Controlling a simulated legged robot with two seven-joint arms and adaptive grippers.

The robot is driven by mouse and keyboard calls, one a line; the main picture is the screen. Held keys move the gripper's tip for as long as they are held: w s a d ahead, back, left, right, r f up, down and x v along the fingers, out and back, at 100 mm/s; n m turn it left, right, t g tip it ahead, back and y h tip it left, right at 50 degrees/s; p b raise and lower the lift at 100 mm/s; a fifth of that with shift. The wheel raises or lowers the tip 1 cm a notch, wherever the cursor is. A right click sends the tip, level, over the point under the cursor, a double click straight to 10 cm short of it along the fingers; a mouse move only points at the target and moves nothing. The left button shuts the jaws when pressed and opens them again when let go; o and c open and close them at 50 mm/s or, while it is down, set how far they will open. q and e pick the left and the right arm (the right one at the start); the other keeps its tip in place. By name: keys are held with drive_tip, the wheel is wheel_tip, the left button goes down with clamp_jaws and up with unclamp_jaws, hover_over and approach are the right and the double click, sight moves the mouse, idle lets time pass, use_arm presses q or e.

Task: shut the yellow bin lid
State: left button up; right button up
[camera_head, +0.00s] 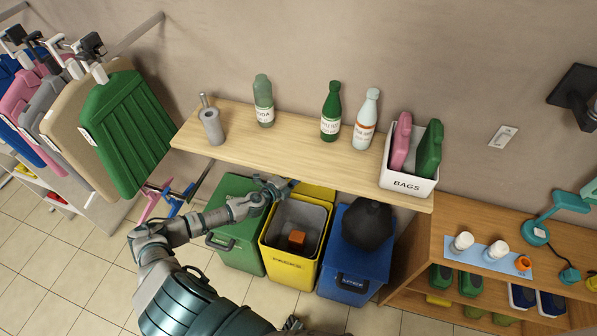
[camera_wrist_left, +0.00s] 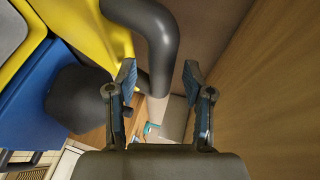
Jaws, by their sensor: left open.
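The yellow bin (camera_head: 288,262) stands between a green and a blue bin, open, with an orange block (camera_head: 297,238) inside. Its yellow lid (camera_head: 316,192) is raised at the back, under the shelf's front edge. My left gripper (camera_head: 278,187) is at the left end of the lid, partly hard to make out there. In the left wrist view its jaws (camera_wrist_left: 159,76) are open and empty. A thick dark grey curved handle (camera_wrist_left: 155,40) on the yellow lid (camera_wrist_left: 75,28) lies just beyond and between the fingertips. A small dark part, seemingly my right gripper (camera_head: 292,325), shows at the bottom edge.
The wooden shelf (camera_head: 290,150) with bottles and a white bags box (camera_head: 408,180) overhangs the bins closely. Floor in front is clear.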

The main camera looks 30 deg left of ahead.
use_arm(q)
drive_tip(key=shift+x, duration=0.95)
drive_tip(key=shift+w, duration=0.2)
drive_tip(key=shift+a+f, duration=0.1)
drive_tip(key=shift+a, duration=0.35)
drive_tip(key=c, duration=0.7)
clamp_jaws()
drive_tip(key=shift+s+d, duration=0.1)
drive_tip(key=shift+d, duration=0.2)
use_arm(e)
drive_tip(key=shift+a+r, duration=0.1)
drive_tip(key=shift+a, duration=0.2)
drive_tip(key=shift+d, duration=0.1)
